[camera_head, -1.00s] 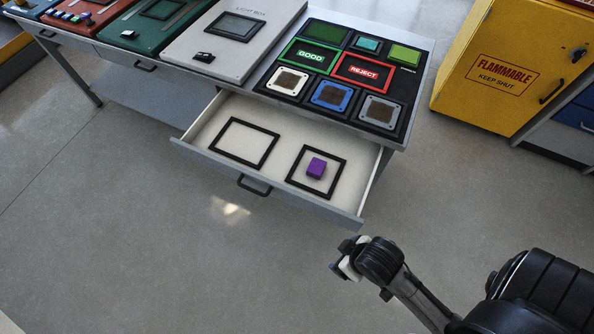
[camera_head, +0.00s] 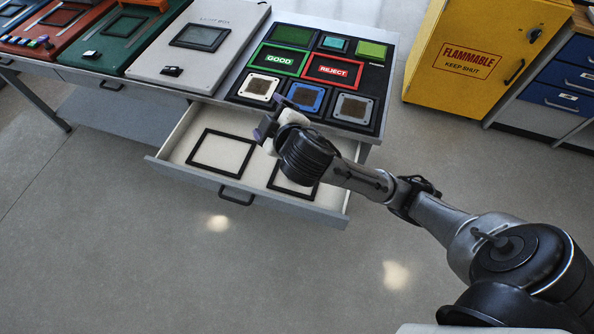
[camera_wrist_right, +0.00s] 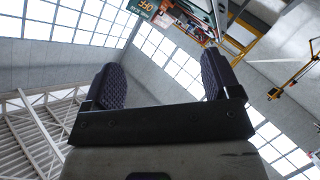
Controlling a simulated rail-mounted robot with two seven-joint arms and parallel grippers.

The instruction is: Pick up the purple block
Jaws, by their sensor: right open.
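The purple block is hidden in the head view now, behind my right wrist. My right gripper (camera_head: 273,119) hangs over the open drawer (camera_head: 176,161), its fingers toward the table's front edge. Its two dark textured fingers also show in the right wrist view (camera_wrist_right: 162,78), spread apart with nothing between them. A black square frame (camera_head: 222,151) lies bare on the left of the drawer floor. A second black frame (camera_head: 293,191) is mostly covered by my wrist. My left gripper is not in view.
On the table above are a panel with GOOD (camera_head: 279,61) and REJECT (camera_head: 333,71) tiles and a white light box (camera_head: 200,70). A yellow flammables cabinet (camera_head: 478,60) stands at the right. The floor in front of the drawer is clear.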

